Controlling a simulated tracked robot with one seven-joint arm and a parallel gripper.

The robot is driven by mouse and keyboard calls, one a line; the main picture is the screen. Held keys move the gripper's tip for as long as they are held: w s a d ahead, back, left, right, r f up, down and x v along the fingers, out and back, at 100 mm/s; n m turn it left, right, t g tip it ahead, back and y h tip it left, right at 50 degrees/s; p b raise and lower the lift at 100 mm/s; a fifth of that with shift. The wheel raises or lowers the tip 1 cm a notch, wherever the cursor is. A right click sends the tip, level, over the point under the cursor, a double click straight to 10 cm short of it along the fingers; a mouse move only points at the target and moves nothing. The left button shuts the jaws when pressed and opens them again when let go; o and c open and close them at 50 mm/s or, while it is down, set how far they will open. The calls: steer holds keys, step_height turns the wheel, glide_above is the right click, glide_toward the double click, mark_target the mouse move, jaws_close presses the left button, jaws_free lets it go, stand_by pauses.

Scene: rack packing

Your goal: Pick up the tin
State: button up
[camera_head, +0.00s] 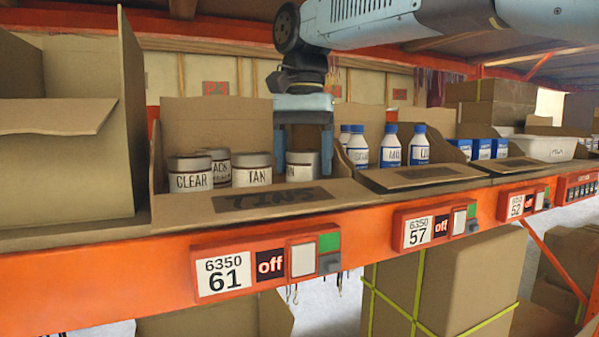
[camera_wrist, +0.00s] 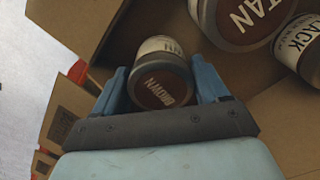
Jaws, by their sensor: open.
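The tin between my fingers (camera_wrist: 162,85) has a dark red lid reading "BROWN" and a pale label in the wrist view. It also shows as a pale tin (camera_head: 302,166) in the head view. My gripper (camera_head: 304,176) points down into the cardboard tins bin, its blue fingers open on either side of this tin. I cannot tell whether they touch it. Other tins share the bin: CLEAR (camera_head: 191,175), TAN (camera_head: 252,176) and a partly hidden black one (camera_head: 220,170).
The bin's front flap (camera_head: 275,201) is marked "TINS". An empty-looking carton (camera_head: 65,170) stands to its left. White bottles with blue caps (camera_head: 390,150) fill the bin to the right. An orange shelf beam (camera_head: 130,281) runs along the front, and a shelf is overhead.

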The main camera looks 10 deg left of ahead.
steer(key=shift+f, duration=1.3)
steer(key=shift+c, duration=0.2)
steer(key=c, duration=0.7)
steer(key=shift+r, duration=0.1)
